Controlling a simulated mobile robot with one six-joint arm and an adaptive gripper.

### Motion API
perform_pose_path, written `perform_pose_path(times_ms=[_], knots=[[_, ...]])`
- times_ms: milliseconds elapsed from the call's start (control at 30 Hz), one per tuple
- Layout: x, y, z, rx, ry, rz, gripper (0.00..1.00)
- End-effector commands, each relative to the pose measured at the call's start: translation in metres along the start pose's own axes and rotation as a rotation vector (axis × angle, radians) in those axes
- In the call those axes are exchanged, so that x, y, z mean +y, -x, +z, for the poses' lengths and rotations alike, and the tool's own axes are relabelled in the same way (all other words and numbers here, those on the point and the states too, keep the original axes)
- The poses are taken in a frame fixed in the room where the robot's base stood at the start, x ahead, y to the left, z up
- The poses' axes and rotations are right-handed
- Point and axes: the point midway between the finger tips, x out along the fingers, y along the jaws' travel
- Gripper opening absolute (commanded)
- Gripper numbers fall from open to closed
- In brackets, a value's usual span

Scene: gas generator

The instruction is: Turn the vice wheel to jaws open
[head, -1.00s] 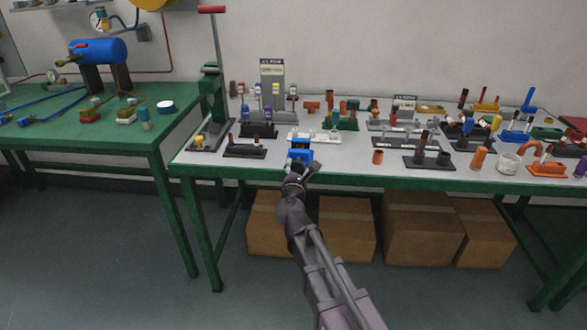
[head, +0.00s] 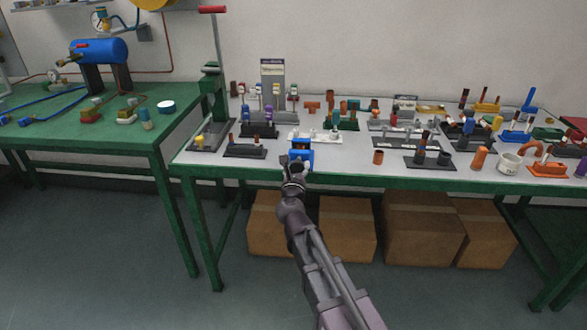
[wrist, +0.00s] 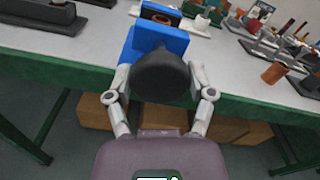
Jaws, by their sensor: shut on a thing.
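The blue vice (head: 301,154) sits at the front edge of the grey-topped bench, left of its middle. In the wrist view its blue body (wrist: 172,40) stands behind a dark round wheel (wrist: 160,76), which faces me. An orange-brown ring shows in the dark opening at the top of the vice. My gripper (head: 293,176) is at the front of the vice. In the wrist view my gripper (wrist: 161,88) has one finger on each side of the wheel, shut on it. The wheel hides the lower front of the vice, and the arm hides the wheel in the head view.
The grey bench (head: 345,172) with a green frame carries several fixtures and pipe parts behind and to the right. A tall green press (head: 211,100) stands at left. Cardboard boxes (head: 420,228) lie underneath. A green table (head: 75,140) stands farther left. The floor before the bench is clear.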

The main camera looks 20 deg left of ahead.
Motion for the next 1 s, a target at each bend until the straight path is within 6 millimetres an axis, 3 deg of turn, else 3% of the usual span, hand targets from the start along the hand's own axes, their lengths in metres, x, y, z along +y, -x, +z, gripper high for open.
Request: perform_pose_path(times_ms=[300,800,833,900,1000], knots=[[0.0016,0.0019,0.0001,-0.001,0.139,0.004,0.22],[0.0023,0.0015,0.0006,-0.002,0.164,0.005,0.22],[0.0023,0.0015,0.0007,-0.003,0.164,0.005,0.79],[0.0022,0.0013,0.0007,-0.002,0.163,0.005,1.00],[0.0019,0.0009,0.0006,-0.002,0.162,0.004,1.00]])
